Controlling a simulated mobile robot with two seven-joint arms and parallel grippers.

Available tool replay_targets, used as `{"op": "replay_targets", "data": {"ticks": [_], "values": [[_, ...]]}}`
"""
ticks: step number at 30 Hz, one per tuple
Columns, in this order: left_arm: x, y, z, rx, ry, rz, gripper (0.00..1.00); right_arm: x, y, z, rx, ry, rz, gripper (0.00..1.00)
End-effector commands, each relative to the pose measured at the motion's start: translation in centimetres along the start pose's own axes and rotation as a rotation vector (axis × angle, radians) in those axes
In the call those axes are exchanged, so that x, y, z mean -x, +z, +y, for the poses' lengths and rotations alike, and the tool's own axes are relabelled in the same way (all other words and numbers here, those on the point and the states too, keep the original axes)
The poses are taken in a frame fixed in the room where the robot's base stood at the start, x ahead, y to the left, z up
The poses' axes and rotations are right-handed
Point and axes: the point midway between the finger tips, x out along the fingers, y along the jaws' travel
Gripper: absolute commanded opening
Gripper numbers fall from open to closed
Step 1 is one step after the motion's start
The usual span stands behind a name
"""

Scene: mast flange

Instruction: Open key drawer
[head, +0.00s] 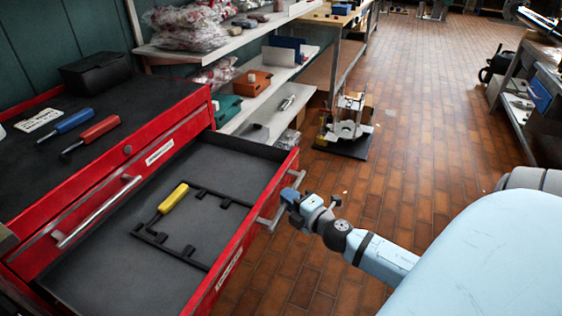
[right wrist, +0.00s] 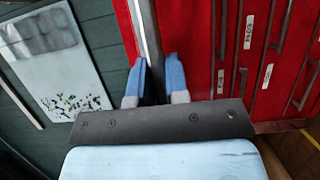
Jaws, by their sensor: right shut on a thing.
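A red tool cabinet stands at the left of the head view. Its key drawer (head: 227,257) is pulled well out, with a dark lining. A yellow-handled tool (head: 172,199) and a dark key-shaped bar frame (head: 168,249) lie inside. My right gripper (head: 286,203) is at the drawer's bar handle (head: 268,216), on the outside of the drawer front. In the right wrist view the two blue fingertips (right wrist: 154,82) sit either side of the handle bar (right wrist: 147,30), shut on it. My left gripper is not in view.
The cabinet top (head: 90,140) holds a blue screwdriver (head: 75,121), a red screwdriver (head: 92,134) and a black box (head: 96,71). A shelf unit (head: 262,85) stands behind. A metal part on a dark base (head: 346,125) is on the brick floor, which is otherwise largely clear.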

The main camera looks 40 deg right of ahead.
Motion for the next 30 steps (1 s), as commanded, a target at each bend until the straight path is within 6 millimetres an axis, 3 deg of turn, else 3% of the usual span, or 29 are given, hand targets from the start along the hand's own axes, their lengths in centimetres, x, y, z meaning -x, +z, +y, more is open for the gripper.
{"op": "replay_targets", "data": {"ticks": [14, 15, 18, 26, 30], "values": [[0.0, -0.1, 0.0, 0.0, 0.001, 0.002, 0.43, 0.3, 0.1, 0.0, -0.001, 0.0, -0.001, 0.0], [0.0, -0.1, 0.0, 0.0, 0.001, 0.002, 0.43, 0.3, 0.1, 0.0, -0.001, 0.0, -0.001, 0.24], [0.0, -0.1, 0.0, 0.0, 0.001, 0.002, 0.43, 0.3, 0.1, 0.0, -0.001, 0.0, 0.0, 0.4], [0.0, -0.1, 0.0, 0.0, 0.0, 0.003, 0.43, 0.4, 0.1, 0.0, -0.001, 0.0, 0.0, 0.4], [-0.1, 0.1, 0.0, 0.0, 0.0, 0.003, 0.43, 1.5, 0.1, -0.2, -0.004, -0.002, 0.0, 0.4]]}}
